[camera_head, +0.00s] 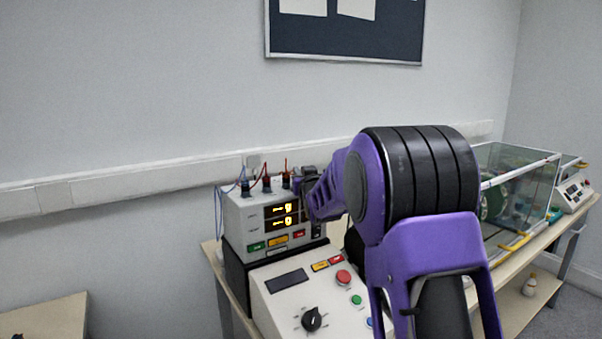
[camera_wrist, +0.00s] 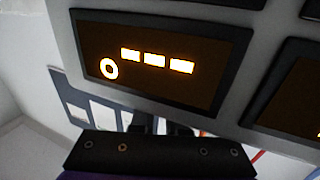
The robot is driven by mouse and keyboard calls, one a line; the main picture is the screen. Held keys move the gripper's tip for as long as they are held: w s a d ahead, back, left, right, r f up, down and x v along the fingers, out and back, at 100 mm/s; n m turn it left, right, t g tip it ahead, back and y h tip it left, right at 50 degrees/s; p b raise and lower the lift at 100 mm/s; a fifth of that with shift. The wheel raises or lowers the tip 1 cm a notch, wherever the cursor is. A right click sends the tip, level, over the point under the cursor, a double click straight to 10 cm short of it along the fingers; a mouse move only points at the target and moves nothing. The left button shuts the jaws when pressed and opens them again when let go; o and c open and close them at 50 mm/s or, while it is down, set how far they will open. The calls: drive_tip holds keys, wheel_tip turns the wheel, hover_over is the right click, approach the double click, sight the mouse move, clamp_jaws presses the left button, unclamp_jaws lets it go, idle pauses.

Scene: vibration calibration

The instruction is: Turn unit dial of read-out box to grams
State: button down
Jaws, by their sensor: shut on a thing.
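The read-out box (camera_head: 239,222) is a pale grey box with a dark display (camera_head: 282,217) showing lit yellow-orange characters. The display (camera_wrist: 155,85) fills much of the wrist view, with a round character and three short bars lit. My gripper (camera_head: 309,193) is at the right part of the box's front, beside the display. In the wrist view, only the dark base and short parts of the fingers of my gripper (camera_wrist: 162,128) show at the bottom. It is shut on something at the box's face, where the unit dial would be. The dial itself is hidden, so its setting cannot be read.
A sloped control panel (camera_head: 273,311) with a black knob (camera_head: 312,319) and coloured buttons stands in front of the box. Cables (camera_head: 264,177) rise from the box's top. A glass-sided enclosure (camera_head: 518,183) stands to the right on the bench. My arm covers the middle.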

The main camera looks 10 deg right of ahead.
drive_tip(key=shift+r+m+h, duration=0.15)
drive_tip(key=shift+m+h, duration=0.85)
drive_tip(key=shift+h, duration=0.6)
drive_tip(key=shift+m+h, duration=0.3)
drive_tip(key=shift+h, duration=0.1)
drive_tip(key=c, duration=0.9)
unclamp_jaws()
drive_tip(key=shift+s+a+f, duration=0.1)
drive_tip(key=shift+s+f, duration=0.05)
drive_tip(key=shift+f, duration=0.1)
